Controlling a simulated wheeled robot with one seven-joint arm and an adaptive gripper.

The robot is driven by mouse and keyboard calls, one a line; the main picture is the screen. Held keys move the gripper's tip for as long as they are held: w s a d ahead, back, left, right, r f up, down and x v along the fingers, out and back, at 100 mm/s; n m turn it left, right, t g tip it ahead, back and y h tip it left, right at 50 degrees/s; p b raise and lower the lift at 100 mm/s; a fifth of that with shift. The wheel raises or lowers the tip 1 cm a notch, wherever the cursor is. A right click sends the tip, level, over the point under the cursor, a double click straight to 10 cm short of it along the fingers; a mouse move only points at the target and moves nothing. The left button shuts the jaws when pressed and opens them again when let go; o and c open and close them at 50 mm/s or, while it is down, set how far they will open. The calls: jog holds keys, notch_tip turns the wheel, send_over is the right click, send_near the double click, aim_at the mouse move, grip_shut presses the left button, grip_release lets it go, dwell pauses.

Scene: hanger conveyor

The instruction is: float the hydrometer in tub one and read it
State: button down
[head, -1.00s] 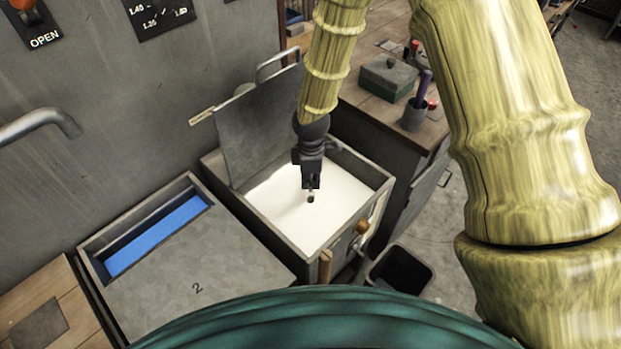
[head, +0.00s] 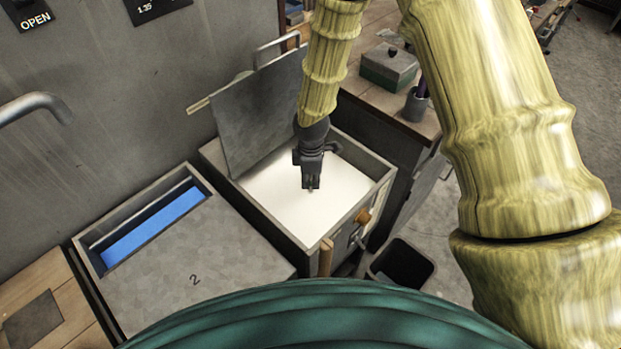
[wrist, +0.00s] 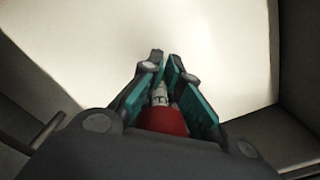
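The open tub (head: 382,188), its number not visible, stands beside the tub marked 2 and holds white liquid (head: 275,200). Its grey lid (head: 258,110) is tipped up at the back. My gripper (head: 311,187) points down over the liquid, inside the rim's outline. In the wrist view my gripper's teal pads (wrist: 172,85) are closed around a slim pale piece with a red part, which looks like the hydrometer (wrist: 162,120). Only a tiny stub shows below the fingers in the head view. Its lower end is hidden, and I cannot tell whether it touches the liquid. No scale is readable.
Tub 2 (head: 215,262) stands at left, mostly covered, with blue (head: 150,228) showing in its slot. A dark bin (head: 402,265) stands on the floor at right. A bench behind holds a green box (head: 388,70) and a grey cup (head: 415,104).

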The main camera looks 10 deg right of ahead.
aim_at(311, 190)
jog(key=shift+f+b, duration=0.8)
jog(key=shift+f, duration=0.85)
jog(key=c, duration=1.6)
grip_release()
jog(key=shift+o, duration=0.2)
jog(key=o, duration=1)
jog(key=shift+r, duration=0.1)
jog(key=shift+r+p, duration=3.3)
jog(key=shift+r, duration=1.1)
